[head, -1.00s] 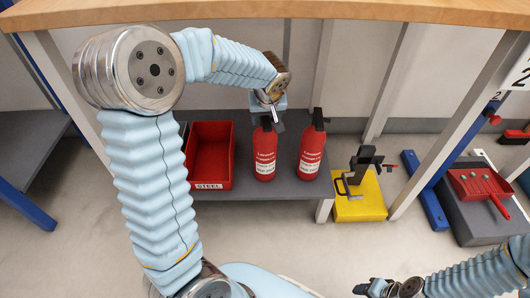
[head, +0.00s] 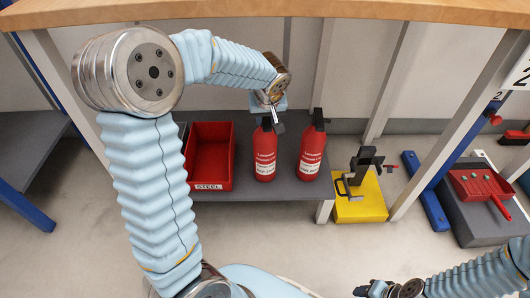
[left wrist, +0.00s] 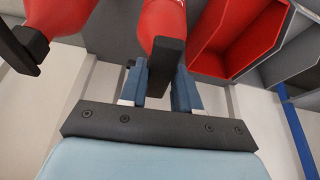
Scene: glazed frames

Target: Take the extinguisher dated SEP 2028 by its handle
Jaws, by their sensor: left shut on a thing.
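Two red extinguishers with black handles and white labels stand side by side on the grey low shelf. My left gripper (head: 271,108) is at the top of the left extinguisher (head: 265,158), shut on its black handle. In the left wrist view the black handle (left wrist: 166,65) of that extinguisher (left wrist: 160,18) lies between the blue fingers (left wrist: 160,92). The right extinguisher (head: 312,150) stands a little apart from it; it also shows in the left wrist view (left wrist: 62,14). The label dates are too small to read. My right gripper (head: 375,288) is low at the right, far from both.
A red bin (head: 226,158) marked STEEL is left of the extinguishers on the shelf (head: 270,190). The wooden bench top (head: 270,12) is above. A yellow block with a black device (head: 360,205) stands right of the shelf leg.

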